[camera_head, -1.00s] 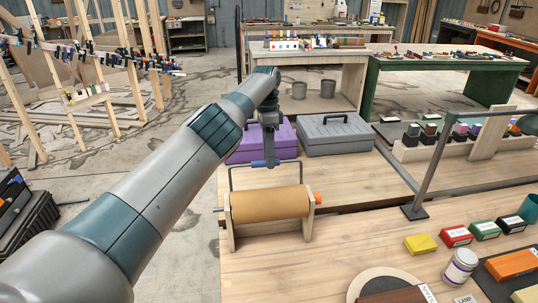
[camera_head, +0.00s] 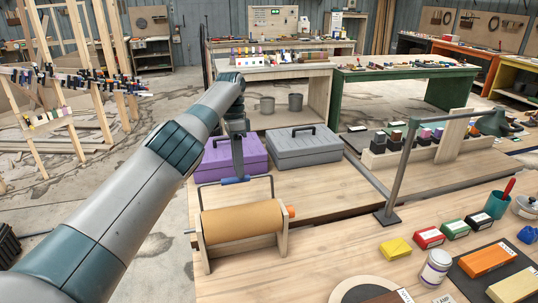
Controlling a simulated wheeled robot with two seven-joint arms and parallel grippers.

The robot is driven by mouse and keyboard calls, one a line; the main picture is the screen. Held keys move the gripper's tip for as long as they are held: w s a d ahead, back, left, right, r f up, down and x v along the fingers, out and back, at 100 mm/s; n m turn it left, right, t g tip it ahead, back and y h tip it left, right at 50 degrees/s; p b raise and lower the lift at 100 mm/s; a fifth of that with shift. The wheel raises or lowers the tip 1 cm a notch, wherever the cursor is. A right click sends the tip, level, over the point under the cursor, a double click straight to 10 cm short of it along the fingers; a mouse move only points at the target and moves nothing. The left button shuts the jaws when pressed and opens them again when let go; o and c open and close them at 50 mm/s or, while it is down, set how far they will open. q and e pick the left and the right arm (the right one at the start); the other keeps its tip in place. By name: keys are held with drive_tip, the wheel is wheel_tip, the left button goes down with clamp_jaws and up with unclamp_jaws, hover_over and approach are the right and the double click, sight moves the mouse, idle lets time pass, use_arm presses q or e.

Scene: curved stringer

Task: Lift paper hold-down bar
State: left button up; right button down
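The paper hold-down bar is a thin dark metal loop with a blue grip (camera_head: 235,181) along its top. It stands raised above the brown paper roll (camera_head: 241,221), with a clear gap between the grip and the roll. The roll sits in a wooden stand (camera_head: 282,243) on the workbench. My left arm comes in from the left, and my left gripper (camera_head: 237,175) points down at the blue grip. Its narrow fingers look closed on the grip, though their tips are small and partly hidden. My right gripper is not in view.
A purple toolbox (camera_head: 222,160) and a grey toolbox (camera_head: 305,149) stand just behind the bar. A dark metal post (camera_head: 400,170) rises to the right. Small coloured boxes and a white jar (camera_head: 436,268) lie front right. Bare bench top lies between.

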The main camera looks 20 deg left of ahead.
use_arm(q)
drive_tip(key=d+r, duration=0.3)
drive_tip(key=shift+s+d+r, duration=0.25)
drive_tip(key=shift+s+r, duration=0.05)
drive_tip(key=s+d+r, duration=0.1)
drive_tip(key=d+r, duration=0.3)
drive_tip(key=d, duration=0.4)
drive_tip(key=shift+r, duration=0.3)
drive_tip(key=shift+s+d, duration=0.1)
